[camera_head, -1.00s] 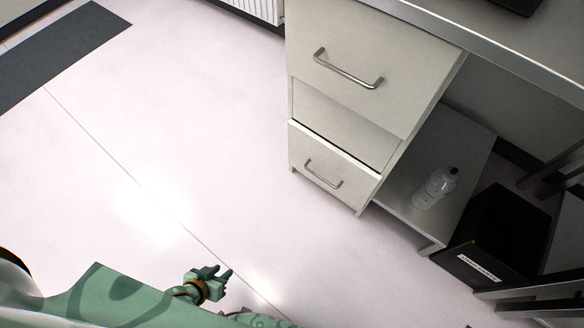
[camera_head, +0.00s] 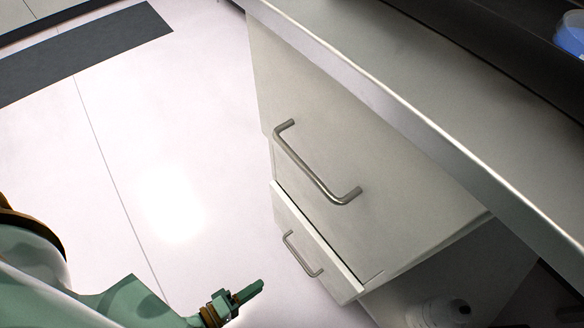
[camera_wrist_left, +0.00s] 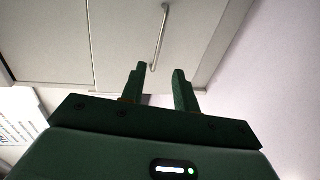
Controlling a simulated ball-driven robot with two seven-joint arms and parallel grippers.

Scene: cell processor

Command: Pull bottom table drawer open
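The bottom drawer (camera_head: 332,283) is a pale grey front low on the table's cabinet, with a metal bar handle (camera_head: 303,255). Its top edge shows as a light strip, and the front seems to stand slightly proud of the panel above. My left gripper (camera_head: 255,291) is left of and apart from this drawer in the head view. In the left wrist view, its two green fingers (camera_wrist_left: 159,86) are spread with nothing between them. A bar handle (camera_wrist_left: 160,38) lies beyond the fingertips there; which drawer it belongs to is unclear. My right gripper is not in view.
The large upper drawer (camera_head: 385,215) has a bigger bar handle (camera_head: 318,165) and overhangs the lower one. The metal-edged tabletop (camera_head: 440,110) runs across the right. A pale bottle (camera_head: 446,312) stands below at right. The floor (camera_head: 170,130) left of the cabinet is clear.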

